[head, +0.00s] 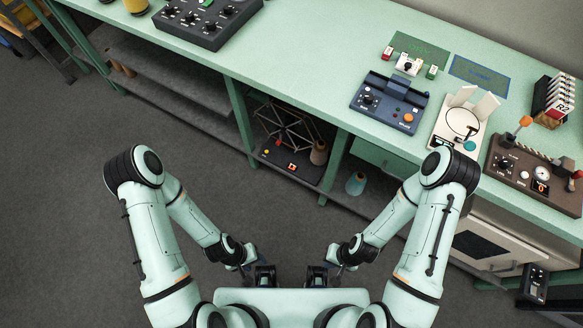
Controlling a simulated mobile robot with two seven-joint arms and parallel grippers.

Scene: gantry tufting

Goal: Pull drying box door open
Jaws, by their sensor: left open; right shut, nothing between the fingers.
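A pale box with a dark window in its front, which looks like the drying box (519,249), stands under the bench at the lower right. Its door (497,258) appears shut, with a handle along its lower right part. My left gripper (265,277) is open and empty, low in the middle of the head view. My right gripper (317,277) is shut and empty, just right of it. Both are close in front of my body, well to the left of the box and apart from it. My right arm passes in front of the box's left side.
The green bench (300,72) runs diagonally across the view. On it stand a blue control unit (388,103), a white device (458,127) and a brown gauge panel (533,174). A dark control box (534,284) is beside the drying box. The grey floor (70,210) is clear at left.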

